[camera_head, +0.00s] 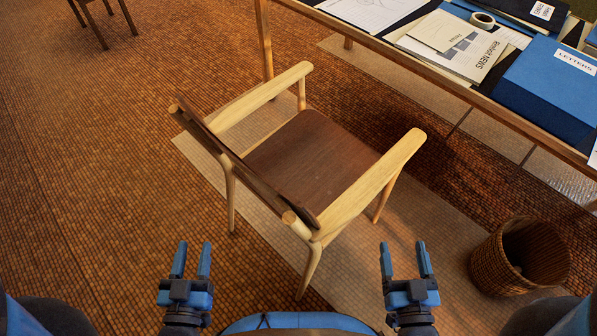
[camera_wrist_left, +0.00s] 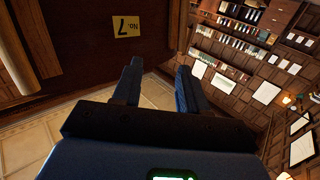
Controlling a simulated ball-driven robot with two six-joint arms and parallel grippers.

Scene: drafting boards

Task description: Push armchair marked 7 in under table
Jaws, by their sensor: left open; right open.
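The armchair (camera_head: 315,160) has light wooden arms and a dark brown seat and backrest. It stands in the middle of the head view with its back toward me, apart from the table (camera_head: 400,58) at upper right. My right gripper (camera_head: 406,260) is open and empty, to the right of the chair's rear leg.
A wicker basket (camera_head: 519,256) stands on the floor at right, near the table. A blue box (camera_head: 548,88) and papers lie on the table. Another chair's legs (camera_head: 103,20) show at the upper left. The tiled floor at left is clear.

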